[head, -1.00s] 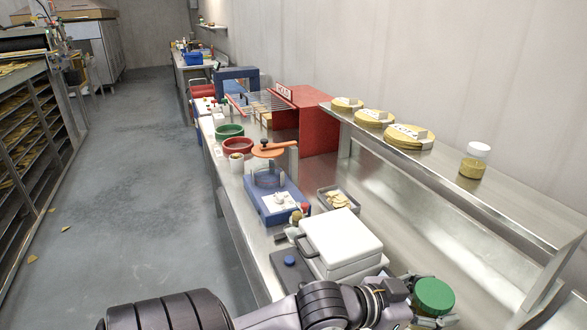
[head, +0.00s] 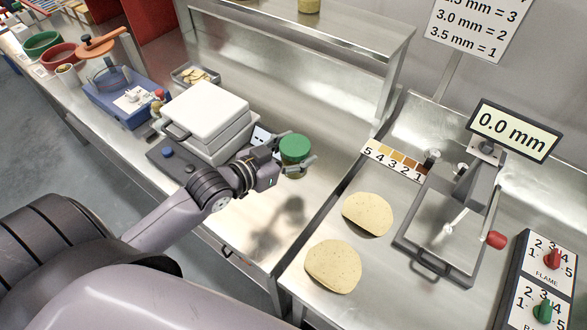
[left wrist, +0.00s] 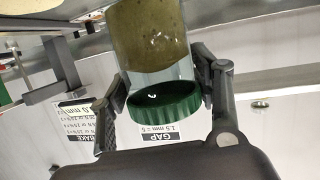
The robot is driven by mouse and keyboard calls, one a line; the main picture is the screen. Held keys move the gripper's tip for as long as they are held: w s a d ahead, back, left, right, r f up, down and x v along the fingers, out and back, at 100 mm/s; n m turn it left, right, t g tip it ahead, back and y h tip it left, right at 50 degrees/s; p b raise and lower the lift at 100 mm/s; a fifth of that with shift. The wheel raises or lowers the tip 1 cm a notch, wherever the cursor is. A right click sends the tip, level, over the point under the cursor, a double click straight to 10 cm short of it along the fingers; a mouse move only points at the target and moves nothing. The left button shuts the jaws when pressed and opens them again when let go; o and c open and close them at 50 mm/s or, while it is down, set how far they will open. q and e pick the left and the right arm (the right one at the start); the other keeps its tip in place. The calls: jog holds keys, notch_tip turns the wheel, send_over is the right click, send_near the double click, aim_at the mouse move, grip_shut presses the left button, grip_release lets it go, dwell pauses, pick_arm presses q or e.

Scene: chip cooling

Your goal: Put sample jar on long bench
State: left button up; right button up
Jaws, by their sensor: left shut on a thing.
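The sample jar (head: 294,150) has a green lid and shows upright in the head view. My left gripper (head: 292,166) is shut on it, with a finger on each side. The jar is held above the steel long bench (head: 228,226), and a dark shadow of gripper and jar falls on the bench below. In the left wrist view the jar (left wrist: 150,55) appears upside down, clear glass with greenish-brown contents, between the fingers of my left gripper (left wrist: 163,88). My right gripper is not in view.
A white box-shaped device (head: 205,112) stands left of the jar, on the bench. To the right, a raised edge borders a station with two tortillas (head: 367,213), a press (head: 445,225) and a dial panel (head: 545,285). A raised shelf (head: 330,28) runs behind. Bench around the shadow is clear.

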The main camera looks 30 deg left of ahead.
aim_at(286, 177)
pick_arm(q)
notch_tip(286, 177, down, 4)
jog(key=shift+f, duration=2)
jog(key=o, duration=1.2)
jog(key=shift+f, duration=0.15)
